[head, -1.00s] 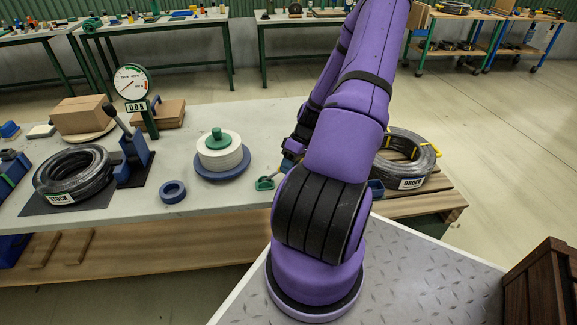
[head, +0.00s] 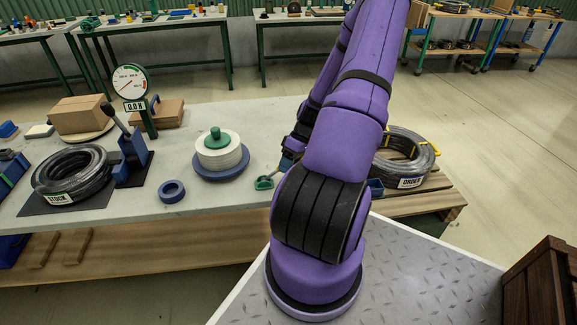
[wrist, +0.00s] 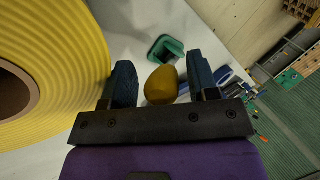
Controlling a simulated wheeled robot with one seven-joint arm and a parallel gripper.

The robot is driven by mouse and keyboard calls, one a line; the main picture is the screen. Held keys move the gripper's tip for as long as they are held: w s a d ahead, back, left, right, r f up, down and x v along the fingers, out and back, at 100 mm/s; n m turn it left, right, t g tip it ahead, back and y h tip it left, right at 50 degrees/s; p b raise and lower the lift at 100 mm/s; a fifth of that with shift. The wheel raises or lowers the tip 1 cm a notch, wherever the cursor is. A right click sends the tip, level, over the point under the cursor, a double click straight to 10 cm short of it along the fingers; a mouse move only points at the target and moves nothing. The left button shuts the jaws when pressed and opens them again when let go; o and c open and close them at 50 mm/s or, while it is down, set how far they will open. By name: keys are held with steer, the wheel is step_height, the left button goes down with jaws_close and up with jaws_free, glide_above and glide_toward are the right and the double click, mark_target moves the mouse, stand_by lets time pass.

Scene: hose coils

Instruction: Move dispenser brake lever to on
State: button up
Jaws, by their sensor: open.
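My gripper (wrist: 159,68) is open in the wrist view, with its two dark blue fingers apart. A rounded dark yellow knob (wrist: 162,85) shows between the fingers.
In the head view a white reel (head: 219,158), a blue ring (head: 172,191) and a STOCK coil (head: 73,172) stand to the left. An ORDER coil (head: 411,150) lies on a pallet to the right.

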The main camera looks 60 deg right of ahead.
steer(key=v, duration=1)
steer(key=shift+r, duration=0.25)
stand_by(0.3)
